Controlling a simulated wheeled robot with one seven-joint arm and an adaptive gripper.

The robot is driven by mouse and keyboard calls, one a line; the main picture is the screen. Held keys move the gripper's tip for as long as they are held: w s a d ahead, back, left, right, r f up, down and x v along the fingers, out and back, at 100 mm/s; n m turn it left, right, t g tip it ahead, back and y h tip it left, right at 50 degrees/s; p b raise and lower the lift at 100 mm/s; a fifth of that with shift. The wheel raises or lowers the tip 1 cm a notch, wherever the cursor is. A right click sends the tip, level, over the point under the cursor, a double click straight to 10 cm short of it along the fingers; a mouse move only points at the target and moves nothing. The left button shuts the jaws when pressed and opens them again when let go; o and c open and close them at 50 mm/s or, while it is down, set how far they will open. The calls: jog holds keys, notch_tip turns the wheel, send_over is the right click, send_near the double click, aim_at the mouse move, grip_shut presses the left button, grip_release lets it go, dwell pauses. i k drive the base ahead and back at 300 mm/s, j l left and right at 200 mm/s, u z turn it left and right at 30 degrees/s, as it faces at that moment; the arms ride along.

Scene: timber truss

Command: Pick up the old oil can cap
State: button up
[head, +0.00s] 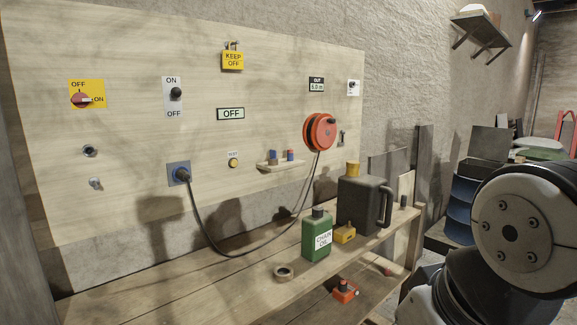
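A green can labelled "CHAIN OIL" (317,240) stands upright on the wooden bench, with a dark cap (318,212) on its top. A larger black canister (357,205) with a handle stands behind it to the right, with a yellow-tan cap (352,168) on top. None is marked as the old oil can cap. My arm fills the lower right, but my gripper is out of view.
A yellow block (345,234) and a small dark cylinder (403,201) are on the bench (165,295). An orange-red item (344,291) sits on a lower shelf. A black cable (235,254) hangs from the red reel (320,132) to a wall socket. The bench's left part is clear.

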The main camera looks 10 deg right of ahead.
aim_at(355, 164)
jog(key=i+l+z, duration=0.15)
jog(key=i+z, duration=0.2)
jog(key=i, duration=0.5)
jog(key=i+l+u, duration=0.65)
jog(key=l, duration=0.35)
jog(key=i, duration=0.1)
